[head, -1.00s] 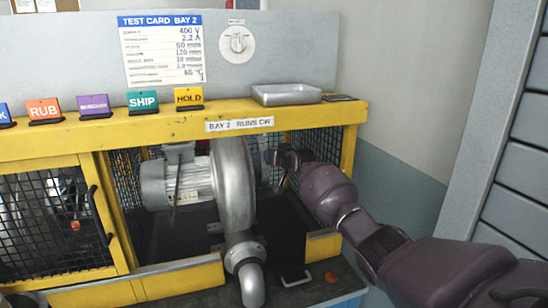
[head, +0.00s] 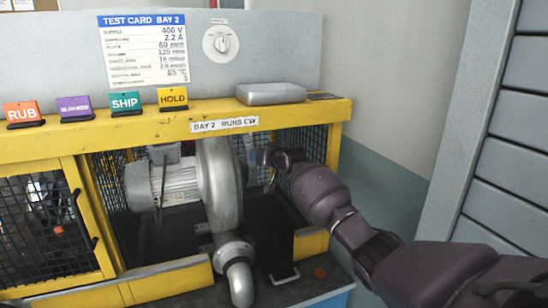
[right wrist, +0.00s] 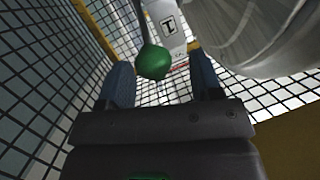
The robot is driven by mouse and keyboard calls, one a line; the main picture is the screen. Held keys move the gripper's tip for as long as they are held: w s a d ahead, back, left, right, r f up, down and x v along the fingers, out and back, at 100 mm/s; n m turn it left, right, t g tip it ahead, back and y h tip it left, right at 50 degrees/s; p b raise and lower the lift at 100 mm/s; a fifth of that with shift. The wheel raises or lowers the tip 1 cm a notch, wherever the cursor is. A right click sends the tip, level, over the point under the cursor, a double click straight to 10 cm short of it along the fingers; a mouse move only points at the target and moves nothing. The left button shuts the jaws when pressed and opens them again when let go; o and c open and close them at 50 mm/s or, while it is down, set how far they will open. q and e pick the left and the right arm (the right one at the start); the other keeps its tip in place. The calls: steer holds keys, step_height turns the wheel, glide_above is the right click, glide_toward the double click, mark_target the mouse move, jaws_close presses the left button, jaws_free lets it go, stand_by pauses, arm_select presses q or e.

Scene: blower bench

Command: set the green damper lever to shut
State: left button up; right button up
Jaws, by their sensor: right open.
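The green round knob of the damper lever (right wrist: 153,62) shows in the right wrist view, on a thin dark stem beside a pale plate marked "1". My right gripper (right wrist: 161,80) is open, with one blue fingertip on each side of the knob in the picture. The knob appears just beyond or between the tips; I cannot tell if they touch it. In the head view my right gripper (head: 268,160) reaches into the bay, right of the grey blower (head: 219,185). There I cannot make out the lever. My left gripper is not in view.
The yellow frame (head: 280,116) runs above the opening. Black mesh (right wrist: 60,90) lines the bay close to my right gripper. A motor (head: 165,183) adjoins the blower.

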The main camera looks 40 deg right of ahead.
steer(key=v, duration=0.8)
steer(key=shift+s, duration=0.1)
